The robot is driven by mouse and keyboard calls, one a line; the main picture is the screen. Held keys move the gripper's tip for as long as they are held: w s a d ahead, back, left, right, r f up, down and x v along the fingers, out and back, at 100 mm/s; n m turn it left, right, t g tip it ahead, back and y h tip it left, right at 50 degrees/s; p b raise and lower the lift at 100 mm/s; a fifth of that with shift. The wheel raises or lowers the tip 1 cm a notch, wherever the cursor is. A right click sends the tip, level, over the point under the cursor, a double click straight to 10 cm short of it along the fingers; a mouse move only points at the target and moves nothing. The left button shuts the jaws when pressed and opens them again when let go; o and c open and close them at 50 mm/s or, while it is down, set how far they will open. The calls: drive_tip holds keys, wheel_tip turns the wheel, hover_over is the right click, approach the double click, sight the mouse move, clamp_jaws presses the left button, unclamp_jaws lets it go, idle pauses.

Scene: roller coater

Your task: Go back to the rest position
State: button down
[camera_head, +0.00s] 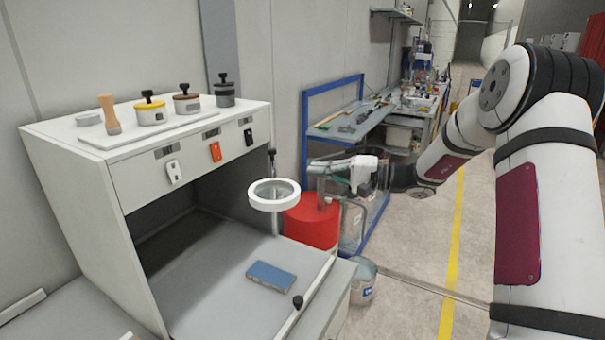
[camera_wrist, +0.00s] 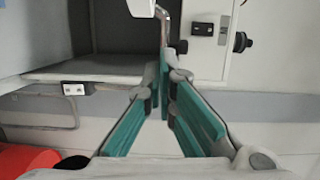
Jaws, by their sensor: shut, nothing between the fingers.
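My gripper (camera_head: 325,168) is at the middle of the head view, held in the air and pointing left toward the white cabinet. It is beside the white ring-shaped lamp or magnifier, above the red drum. In the wrist view its two teal fingers (camera_wrist: 168,82) come together at the tips, with nothing visible between them. My arm comes in from the right side of the head view.
The white cabinet (camera_head: 85,200) holds several lidded pots on top and a blue block (camera_head: 271,276) on its work surface. The white ring (camera_head: 274,194) and red drum (camera_head: 312,222) stand close to my gripper. A blue-framed bench (camera_head: 332,91) is behind. Floor at right is open.

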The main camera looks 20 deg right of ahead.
drive_tip(key=v, duration=0.6)
drive_tip(key=s+a+r+n+g+h, duration=0.2)
drive_tip(key=s+a+n+g+h, duration=0.35)
drive_tip(key=s+a, duration=0.9)
drive_tip(key=s+d+r+t+h, duration=0.1)
drive_tip(key=s+d+h, duration=0.2)
drive_tip(key=s, duration=0.6)
drive_tip(key=s+d+r+t+h, duration=0.1)
drive_tip(key=s+d+h, duration=0.2)
drive_tip(key=s+h, duration=0.3)
drive_tip(key=s, duration=0.4)
drive_tip(key=shift+s+d+h+b, duration=0.2)
drive_tip(key=shift+d+h+b, duration=0.05)
drive_tip(key=shift+h+b, duration=0.1)
drive_tip(key=shift+s+r+n, duration=0.1)
drive_tip(key=shift+n, duration=0.15)
